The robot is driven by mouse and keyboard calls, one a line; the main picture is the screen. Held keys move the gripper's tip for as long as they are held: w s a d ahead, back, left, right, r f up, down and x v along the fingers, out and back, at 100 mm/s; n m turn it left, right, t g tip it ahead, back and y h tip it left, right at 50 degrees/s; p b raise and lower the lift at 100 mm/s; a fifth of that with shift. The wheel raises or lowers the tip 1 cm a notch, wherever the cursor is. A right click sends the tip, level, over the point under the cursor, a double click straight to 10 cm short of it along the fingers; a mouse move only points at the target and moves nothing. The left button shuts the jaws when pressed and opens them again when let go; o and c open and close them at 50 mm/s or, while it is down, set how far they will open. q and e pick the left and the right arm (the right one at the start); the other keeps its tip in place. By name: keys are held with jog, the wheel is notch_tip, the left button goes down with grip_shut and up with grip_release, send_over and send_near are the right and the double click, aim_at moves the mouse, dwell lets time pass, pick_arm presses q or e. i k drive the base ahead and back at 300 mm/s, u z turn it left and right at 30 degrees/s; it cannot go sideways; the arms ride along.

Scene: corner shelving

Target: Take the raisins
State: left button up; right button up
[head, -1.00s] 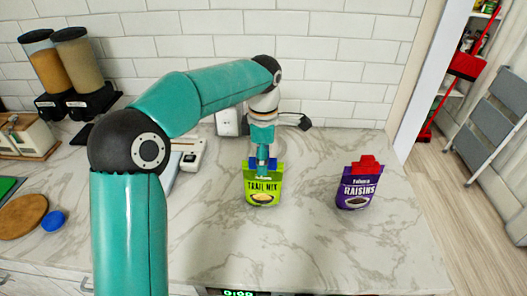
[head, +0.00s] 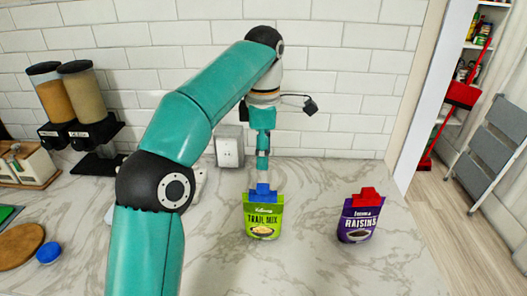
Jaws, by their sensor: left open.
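The raisins (head: 359,219) are a purple pouch with a red cap, upright on the right part of the marble counter. A green trail mix pouch (head: 263,218) with a blue cap stands to their left. My left gripper (head: 263,172) is open and empty, pointing down above and behind the trail mix pouch, to the left of the raisins. Its fingertips are small and partly hard to make out. My right gripper is not in view.
The counter (head: 310,265) is clear between and around the two pouches. Two dispensers (head: 84,95), a round wooden board (head: 20,245) and a blue lid (head: 48,253) are at the left. The counter ends at the right.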

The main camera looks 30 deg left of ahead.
aim_at(357, 225)
jog(key=k, duration=1)
